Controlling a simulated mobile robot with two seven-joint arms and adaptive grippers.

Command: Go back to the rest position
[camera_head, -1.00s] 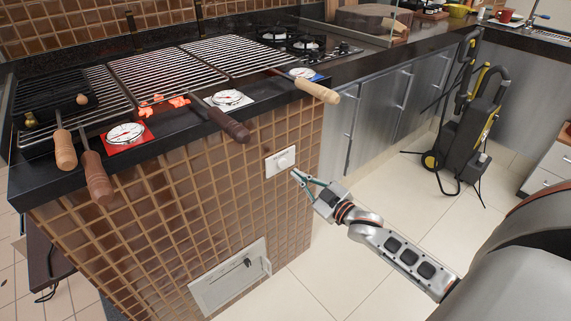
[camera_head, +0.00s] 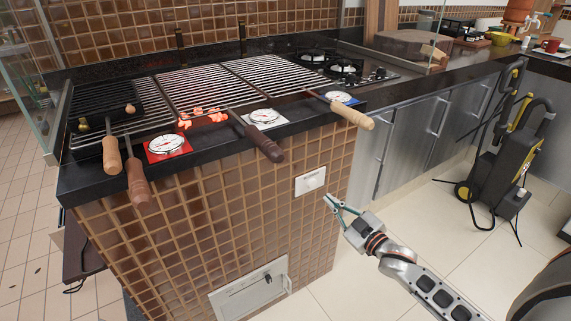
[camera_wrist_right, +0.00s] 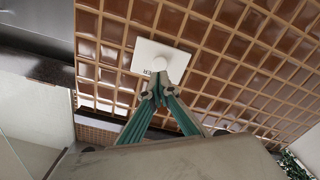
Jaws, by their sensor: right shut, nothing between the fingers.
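My right gripper (camera_head: 328,199) is shut and empty, with green fingers, in front of the tiled grill front. It is just below and right of a white wall plate (camera_head: 310,181) in the head view. In the right wrist view my right gripper (camera_wrist_right: 160,84) points at the white plate (camera_wrist_right: 143,56) with its round knob (camera_wrist_right: 160,64). The fingertips overlap the plate's lower edge there; I cannot tell for sure whether they touch it. My left gripper is not in view.
The black counter edge (camera_head: 225,149) is above my right gripper. Wooden grill handles (camera_head: 352,114) stick out over it. A pressure washer (camera_head: 499,165) stands right on the floor. The pale floor (camera_head: 420,215) between is clear.

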